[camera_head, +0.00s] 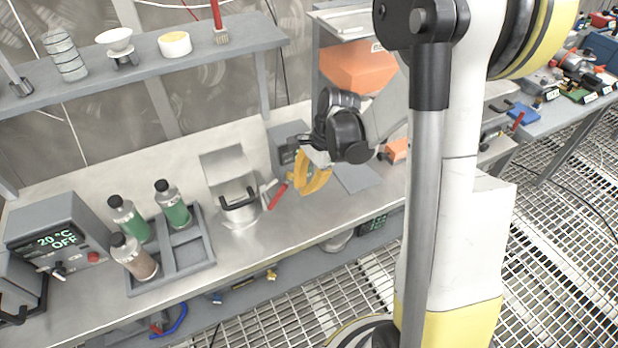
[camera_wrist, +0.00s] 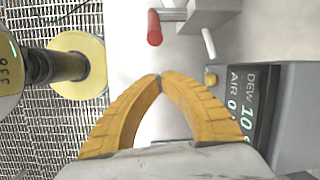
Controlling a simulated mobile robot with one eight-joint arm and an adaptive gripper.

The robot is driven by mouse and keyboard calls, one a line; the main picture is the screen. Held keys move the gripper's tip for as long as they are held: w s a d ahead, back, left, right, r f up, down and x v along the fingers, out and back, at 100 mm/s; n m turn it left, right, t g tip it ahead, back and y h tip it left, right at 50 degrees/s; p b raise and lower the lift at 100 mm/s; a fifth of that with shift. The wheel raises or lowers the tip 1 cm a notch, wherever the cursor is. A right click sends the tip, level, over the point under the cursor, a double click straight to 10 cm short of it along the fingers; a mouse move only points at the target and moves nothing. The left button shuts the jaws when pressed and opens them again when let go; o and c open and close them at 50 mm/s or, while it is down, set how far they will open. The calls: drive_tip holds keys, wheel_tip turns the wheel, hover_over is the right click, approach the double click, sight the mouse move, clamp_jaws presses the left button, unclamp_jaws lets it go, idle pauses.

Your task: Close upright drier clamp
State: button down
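The clamp shows a red handle (camera_head: 277,196) beside a grey metal housing with a round cup and black handle, the likely drier (camera_head: 238,205), on the steel bench. In the wrist view the red handle (camera_wrist: 154,27) lies beyond my fingertips, apart from them, with a pale metal pin (camera_wrist: 208,42) to its right. My gripper (camera_head: 305,190) is to the right of the red handle in the head view. Its curved yellow fingers meet at the tips in the wrist view (camera_wrist: 160,79), with nothing seen between them. The clamp's linkage is mostly hidden.
A box with a DEW and AIR display (camera_wrist: 242,110) is close to the right finger. A bottle rack (camera_head: 182,260) and a temperature controller (camera_head: 58,238) stand left on the bench. A shelf (camera_head: 150,60) runs above. An orange case (camera_head: 358,68) is behind my arm.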

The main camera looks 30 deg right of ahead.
sight(282, 187)
drive_tip(key=shift+s+a+r+b, duration=0.1)
drive_tip(key=shift+a+r, duration=0.15)
drive_tip(key=shift+a, duration=0.3)
drive_tip(key=shift+s+a+r+b, duration=0.15)
drive_tip(key=shift+a+r, duration=0.15)
drive_tip(key=shift+a, duration=0.3)
drive_tip(key=shift+s+a+r+b, duration=0.1)
drive_tip(key=shift+a+r, duration=0.15)
drive_tip(key=shift+a, duration=0.3)
drive_tip(key=shift+r, duration=0.1)
drive_tip(key=shift+a+r+h+p, duration=0.1)
drive_tip(key=shift+h+p, duration=0.25)
drive_tip(key=shift+h, duration=0.05)
drive_tip(key=shift+a+r+h, duration=0.15)
drive_tip(key=shift+r+h, duration=0.05)
drive_tip(key=shift+h, duration=0.2)
drive_tip(key=shift+a+r+h+p, duration=0.35)
drive_tip(key=shift+h+p, duration=0.25)
drive_tip(key=h, duration=0.1)
drive_tip(key=a+r+h, duration=0.1)
drive_tip(key=h, duration=0.1)
drive_tip(key=shift+a, duration=0.3)
drive_tip(key=shift+a+r+p, duration=0.2)
drive_tip(key=shift+a+p, duration=0.05)
drive_tip(key=shift+p, duration=0.05)
drive_tip(key=shift+a, duration=0.1)
